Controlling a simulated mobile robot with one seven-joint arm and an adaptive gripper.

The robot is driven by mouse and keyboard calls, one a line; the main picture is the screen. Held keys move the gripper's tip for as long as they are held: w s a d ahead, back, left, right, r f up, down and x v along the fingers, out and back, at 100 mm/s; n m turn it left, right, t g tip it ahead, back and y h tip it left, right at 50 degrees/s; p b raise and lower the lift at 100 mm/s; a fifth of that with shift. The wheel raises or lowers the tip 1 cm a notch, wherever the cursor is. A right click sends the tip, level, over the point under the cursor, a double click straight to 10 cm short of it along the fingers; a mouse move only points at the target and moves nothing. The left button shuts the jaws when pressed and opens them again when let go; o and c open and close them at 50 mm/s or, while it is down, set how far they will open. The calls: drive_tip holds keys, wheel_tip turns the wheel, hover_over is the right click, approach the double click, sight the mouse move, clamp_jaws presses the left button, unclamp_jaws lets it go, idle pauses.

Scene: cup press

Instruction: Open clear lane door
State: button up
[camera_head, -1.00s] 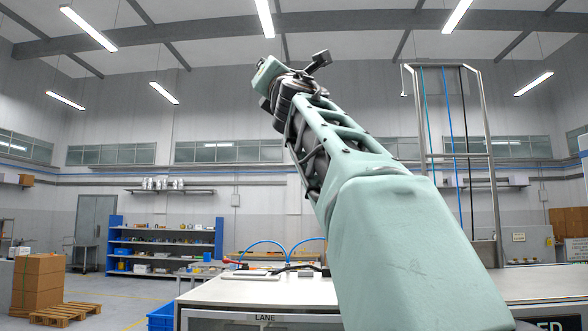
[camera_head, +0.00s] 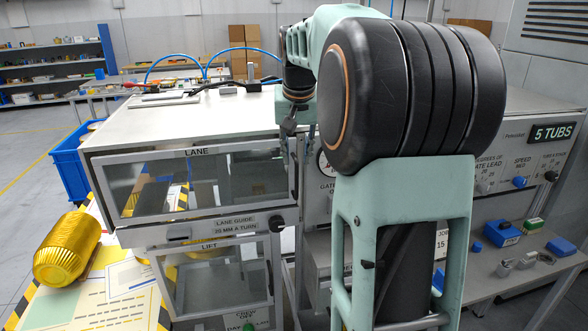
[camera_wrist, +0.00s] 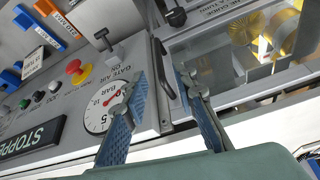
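The clear lane door (camera_head: 150,192) is a framed see-through panel under the LANE label, and it looks shut. In the wrist view its clear panel (camera_wrist: 215,65) shows gold cups (camera_wrist: 245,28) behind it. A black bar handle (camera_wrist: 157,60) stands at the panel's edge. My gripper (camera_wrist: 161,72) is open, with one blue-padded finger on each side of the handle in the picture. I cannot tell whether either finger touches it. In the head view my gripper (camera_head: 289,122) is at the door's upper right corner, partly hidden.
A pressure gauge (camera_wrist: 102,114) and a red button (camera_wrist: 74,67) sit on the panel beside my gripper. A second clear door (camera_head: 212,280), marked LIFT, is below. A stack of gold cups (camera_head: 68,248) lies at left near a blue crate (camera_head: 72,165).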

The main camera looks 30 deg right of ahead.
sight(297, 176)
drive_tip(key=p+x, duration=0.1)
drive_tip(key=x, duration=0.9)
drive_tip(key=shift+d+f, duration=0.1)
drive_tip(key=shift+d, duration=0.05)
drive_tip(key=shift+c, duration=0.2)
clamp_jaws()
